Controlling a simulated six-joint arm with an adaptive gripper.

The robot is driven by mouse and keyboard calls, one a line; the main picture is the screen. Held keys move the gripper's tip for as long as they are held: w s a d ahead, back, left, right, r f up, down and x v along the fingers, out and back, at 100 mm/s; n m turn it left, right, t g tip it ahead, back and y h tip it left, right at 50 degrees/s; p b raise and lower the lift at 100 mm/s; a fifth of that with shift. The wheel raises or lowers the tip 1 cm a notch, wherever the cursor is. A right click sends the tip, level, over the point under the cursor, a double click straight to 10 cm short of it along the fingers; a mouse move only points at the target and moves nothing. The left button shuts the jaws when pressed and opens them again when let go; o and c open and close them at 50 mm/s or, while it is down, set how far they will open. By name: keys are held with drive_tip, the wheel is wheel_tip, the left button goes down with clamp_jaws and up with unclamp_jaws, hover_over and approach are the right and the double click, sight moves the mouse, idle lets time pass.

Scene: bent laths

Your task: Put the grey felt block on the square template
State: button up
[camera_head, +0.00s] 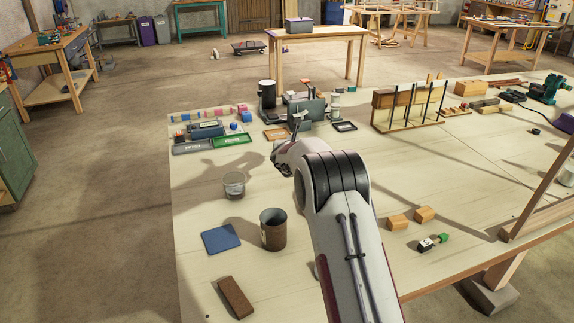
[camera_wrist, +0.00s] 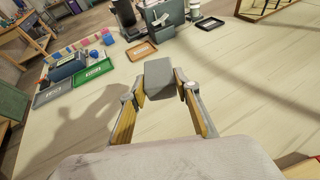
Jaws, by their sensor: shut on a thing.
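My gripper (camera_wrist: 159,88) is shut on the grey felt block (camera_wrist: 159,76), which sits between its two fingertips in the wrist view. The block is held above the bench. In the head view my arm hides most of the gripper, and I cannot make out the block clearly. Flat pieces that could be the template are an orange-brown frame (camera_wrist: 140,51) beyond the block to the left, a dark frame (camera_wrist: 210,23) farther right, and a blue square (camera_head: 221,239) at the front left of the bench. I cannot tell which is the square template.
Green (camera_head: 232,139) and grey (camera_head: 194,146) trays lie left of the frames. A grey box (camera_head: 310,109) stands behind. A glass jar (camera_head: 234,184), a rusty can (camera_head: 273,229) and a brown block (camera_head: 235,297) stand or lie left of my arm. Bare bench lies between.

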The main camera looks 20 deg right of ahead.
drive_tip(key=shift+f, duration=0.15)
drive_tip(key=shift+f, duration=3.05)
drive_tip(key=shift+f, duration=1.85)
drive_tip(key=shift+f, duration=0.1)
drive_tip(key=o, duration=0.9)
drive_tip(key=shift+s, duration=0.15)
